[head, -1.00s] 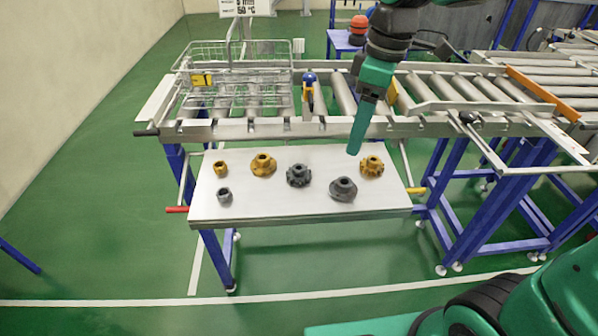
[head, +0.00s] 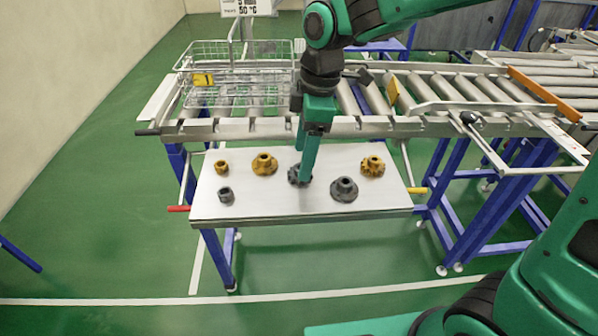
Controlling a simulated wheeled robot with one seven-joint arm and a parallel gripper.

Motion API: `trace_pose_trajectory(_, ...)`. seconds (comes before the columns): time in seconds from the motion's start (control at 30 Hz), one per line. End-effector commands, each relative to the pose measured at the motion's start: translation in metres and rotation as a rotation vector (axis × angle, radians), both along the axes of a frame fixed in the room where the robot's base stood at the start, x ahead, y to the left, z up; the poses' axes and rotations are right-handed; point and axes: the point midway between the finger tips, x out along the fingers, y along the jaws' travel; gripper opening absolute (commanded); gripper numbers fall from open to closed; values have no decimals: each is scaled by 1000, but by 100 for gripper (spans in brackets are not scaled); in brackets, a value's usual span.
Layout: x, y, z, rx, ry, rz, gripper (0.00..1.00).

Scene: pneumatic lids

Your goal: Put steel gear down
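The steel gear (head: 293,176), dark grey and toothed, is at the middle of the white table (head: 240,205). My gripper (head: 302,168) points down at it from above. Its two green fingers show apart, one farther back and one in front. The front finger's tip covers the right part of the gear. The back finger's tip is hard to make out. I cannot tell whether the fingers touch the gear or stand around it with a gap. The gear looks to be at table height.
On the table are a grey flanged part (head: 344,190), a brass gear (head: 372,167), a brass flanged part (head: 264,164), a small brass nut (head: 221,167) and a small grey nut (head: 226,195). Behind runs a roller conveyor (head: 240,128) with a wire basket (head: 205,75).

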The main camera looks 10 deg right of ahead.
Motion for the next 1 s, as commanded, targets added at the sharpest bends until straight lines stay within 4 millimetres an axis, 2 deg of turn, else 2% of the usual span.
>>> trace_pose_trajectory(0.1,-1,3,-17,-2,4,-1,66)
trace_pose_trajectory(0.2,0,4,-26,-1,2,-2,66)
trace_pose_trajectory(0.5,0,5,-30,0,0,-2,66)
trace_pose_trajectory(0.7,0,5,-30,0,0,-2,18)
trace_pose_trajectory(0.73,0,5,-30,0,0,-2,13)
trace_pose_trajectory(0.77,0,5,-29,0,-1,-2,13)
trace_pose_trajectory(0.8,0,5,-29,0,-1,-2,8)
trace_pose_trajectory(1.0,0,5,-28,0,-1,-2,8)
